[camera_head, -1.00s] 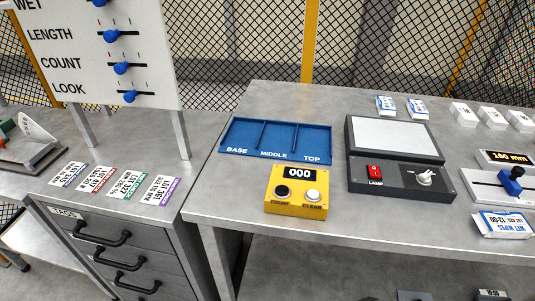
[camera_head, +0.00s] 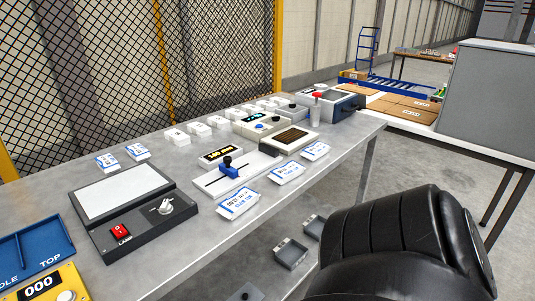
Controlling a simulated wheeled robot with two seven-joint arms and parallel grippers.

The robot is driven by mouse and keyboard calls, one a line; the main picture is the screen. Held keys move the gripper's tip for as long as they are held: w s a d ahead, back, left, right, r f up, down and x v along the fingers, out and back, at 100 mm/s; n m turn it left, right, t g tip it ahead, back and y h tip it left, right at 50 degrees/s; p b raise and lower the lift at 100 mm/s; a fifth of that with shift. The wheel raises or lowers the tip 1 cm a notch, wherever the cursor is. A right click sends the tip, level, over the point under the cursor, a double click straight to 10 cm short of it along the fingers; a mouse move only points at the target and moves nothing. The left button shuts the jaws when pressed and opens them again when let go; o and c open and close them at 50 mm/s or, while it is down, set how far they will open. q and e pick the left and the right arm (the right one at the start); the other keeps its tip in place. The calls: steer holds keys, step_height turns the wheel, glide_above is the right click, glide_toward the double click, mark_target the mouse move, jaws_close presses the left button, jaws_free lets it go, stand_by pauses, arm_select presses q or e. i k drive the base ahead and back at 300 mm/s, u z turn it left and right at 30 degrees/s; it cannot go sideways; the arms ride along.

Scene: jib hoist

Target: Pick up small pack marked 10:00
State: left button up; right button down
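Three white packs with blue print lie along the front of the grey bench: a near one (camera_head: 238,203), a middle one (camera_head: 286,173) and a far one (camera_head: 315,151). Two smaller-looking white and blue packs lie at the back left, one at the left (camera_head: 107,162) and one beside it (camera_head: 137,152). The print is too small to tell which pack is marked 10:00. Neither gripper is in view; a black rounded part of mine fills the bottom right.
A lamp box (camera_head: 133,210) with a red switch and a slide gauge (camera_head: 235,174) stand on the bench (camera_head: 190,260). Several small white boxes (camera_head: 198,128) line the back edge. Mesh fence runs behind.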

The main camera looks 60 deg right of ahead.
mark_target(281, 175)
steer(key=u, duration=0.35)
steer(key=k, duration=0.3)
steer(key=z, duration=1)
steer(key=i, duration=0.15)
steer(key=z, duration=2.9)
steer(key=i, duration=1.4)
steer(key=u, duration=1.75)
